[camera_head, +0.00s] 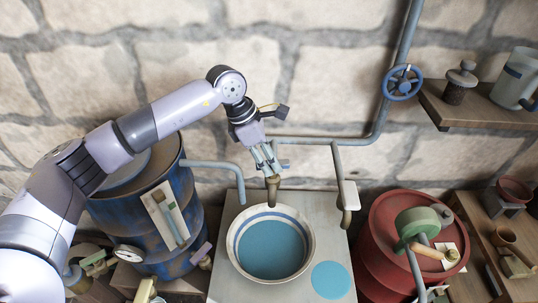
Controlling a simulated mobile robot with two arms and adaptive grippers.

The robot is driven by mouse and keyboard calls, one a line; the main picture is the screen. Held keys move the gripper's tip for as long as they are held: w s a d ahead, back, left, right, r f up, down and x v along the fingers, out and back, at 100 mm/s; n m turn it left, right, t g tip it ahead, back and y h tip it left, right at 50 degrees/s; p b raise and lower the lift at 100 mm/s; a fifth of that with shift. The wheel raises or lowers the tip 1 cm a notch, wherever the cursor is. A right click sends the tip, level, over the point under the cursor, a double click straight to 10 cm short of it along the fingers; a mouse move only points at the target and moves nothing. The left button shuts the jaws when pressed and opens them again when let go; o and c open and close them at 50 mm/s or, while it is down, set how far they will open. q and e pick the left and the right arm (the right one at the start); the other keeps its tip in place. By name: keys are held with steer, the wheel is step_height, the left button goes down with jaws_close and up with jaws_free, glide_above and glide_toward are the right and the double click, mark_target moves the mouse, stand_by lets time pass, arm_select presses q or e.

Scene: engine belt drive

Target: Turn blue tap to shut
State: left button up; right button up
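A blue handwheel (402,82), the one plainly blue tap-like thing, sits on the grey-blue pipe (383,112) on the stone wall. My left gripper (267,162) is left of and below it, apart from it, pointing down just above a brown spout end (272,187). Its fingers overlap the pipe's end there; I cannot tell whether they touch or grip anything, and a tap part there may be hidden. Below stands a cream bowl (308,230) with a blue-striped rim, holding blue liquid (270,250). My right gripper is not in view.
The bowl stands on a pale board (228,287) beside a flat blue disc (331,279). A blue barrel (135,225) stands left, a red barrel (378,262) right. A second spout (346,218) hangs right of the bowl. A wooden shelf (480,115) is at upper right.

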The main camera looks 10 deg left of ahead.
arm_select(q)
steer(key=shift+s, duration=0.1)
steer(key=shift+c, duration=0.4)
jaws_close()
